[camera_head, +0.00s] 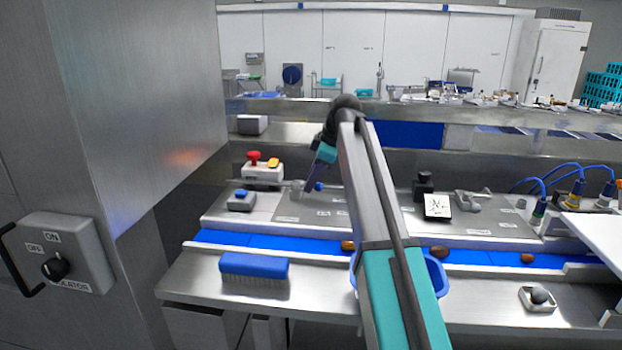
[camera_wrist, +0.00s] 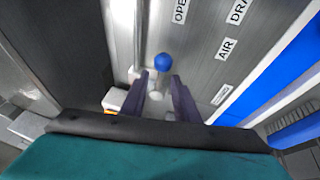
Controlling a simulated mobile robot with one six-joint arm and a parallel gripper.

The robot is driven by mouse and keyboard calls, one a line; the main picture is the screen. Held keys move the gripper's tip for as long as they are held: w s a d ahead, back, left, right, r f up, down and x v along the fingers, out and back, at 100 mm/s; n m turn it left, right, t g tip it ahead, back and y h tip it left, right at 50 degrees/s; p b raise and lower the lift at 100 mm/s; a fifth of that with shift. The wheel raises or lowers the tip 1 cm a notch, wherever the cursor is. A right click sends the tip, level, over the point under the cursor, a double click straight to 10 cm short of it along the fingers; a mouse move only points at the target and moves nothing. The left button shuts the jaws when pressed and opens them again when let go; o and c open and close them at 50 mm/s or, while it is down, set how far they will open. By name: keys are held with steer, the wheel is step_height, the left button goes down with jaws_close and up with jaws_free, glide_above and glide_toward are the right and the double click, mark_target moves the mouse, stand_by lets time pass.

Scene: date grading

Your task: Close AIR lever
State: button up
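The AIR lever's blue knob (camera_wrist: 162,62) shows in the wrist view just beyond my fingertips, near the printed AIR label (camera_wrist: 227,48). A pale round part lies behind it, between the fingers. In the head view the blue knob (camera_head: 319,186) is beside my fingers on the grey panel behind the belt. My gripper (camera_wrist: 160,80) is open, with its two dark purple fingers apart and nothing clearly held. In the head view my gripper (camera_head: 314,178) points down at the panel. Whether a finger touches the lever cannot be told.
A red emergency button box (camera_head: 263,170) and a small blue-topped box (camera_head: 241,200) stand left of the lever. A blue belt (camera_head: 270,241) carrying dates runs in front. A blue brush (camera_head: 254,266) lies on the front ledge. A steel cabinet with an isolator switch (camera_head: 56,267) is at left.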

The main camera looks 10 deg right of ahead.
steer(key=shift+a+f, duration=0.1)
steer(key=shift+f, duration=0.25)
jaws_close()
